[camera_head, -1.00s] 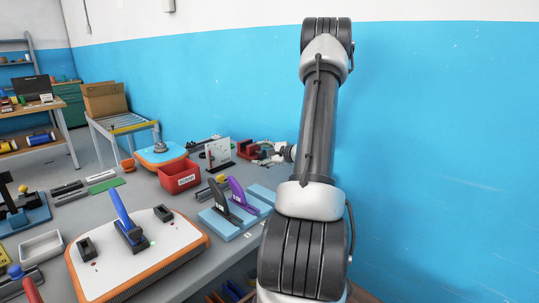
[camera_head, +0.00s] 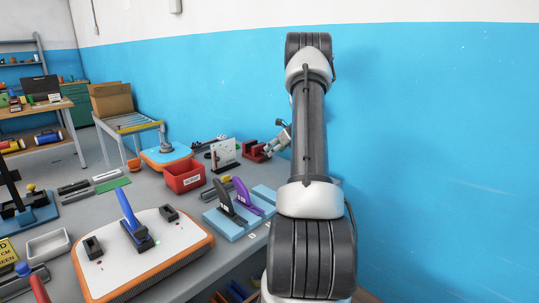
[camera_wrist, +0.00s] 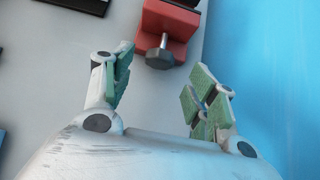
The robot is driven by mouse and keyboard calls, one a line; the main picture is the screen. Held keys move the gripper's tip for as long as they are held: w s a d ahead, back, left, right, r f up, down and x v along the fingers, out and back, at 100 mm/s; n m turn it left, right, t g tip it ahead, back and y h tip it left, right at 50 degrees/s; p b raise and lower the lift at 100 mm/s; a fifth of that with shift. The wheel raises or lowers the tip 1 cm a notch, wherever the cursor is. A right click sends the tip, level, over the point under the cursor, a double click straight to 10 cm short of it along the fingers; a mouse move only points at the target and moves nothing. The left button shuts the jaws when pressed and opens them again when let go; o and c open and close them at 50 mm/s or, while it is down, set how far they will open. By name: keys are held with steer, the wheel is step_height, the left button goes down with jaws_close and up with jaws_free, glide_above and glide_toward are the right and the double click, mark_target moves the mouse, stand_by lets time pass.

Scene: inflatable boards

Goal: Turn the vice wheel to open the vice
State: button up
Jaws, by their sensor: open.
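The red vice (camera_head: 254,151) stands at the far end of the workbench, close to the blue wall. In the wrist view the red vice (camera_wrist: 171,25) is at the top, with a grey metal screw (camera_wrist: 160,53) at its near side. In the head view my gripper (camera_head: 279,136) shows partly beside my arm, just right of the vice.
A red bin (camera_head: 184,177), a white upright panel (camera_head: 224,153) and a light blue board (camera_head: 234,217) with black and purple handles crowd the bench. An orange-edged inflatable board (camera_head: 182,252) lies nearer. The blue wall is close on the right.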

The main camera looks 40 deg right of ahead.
steer(key=x, duration=0.5)
steer(key=shift+w+f, duration=0.1)
steer(key=shift+f, duration=0.05)
steer(key=shift+c, duration=0.2)
steer(key=shift+a, duration=0.15)
steer(key=c, duration=1)
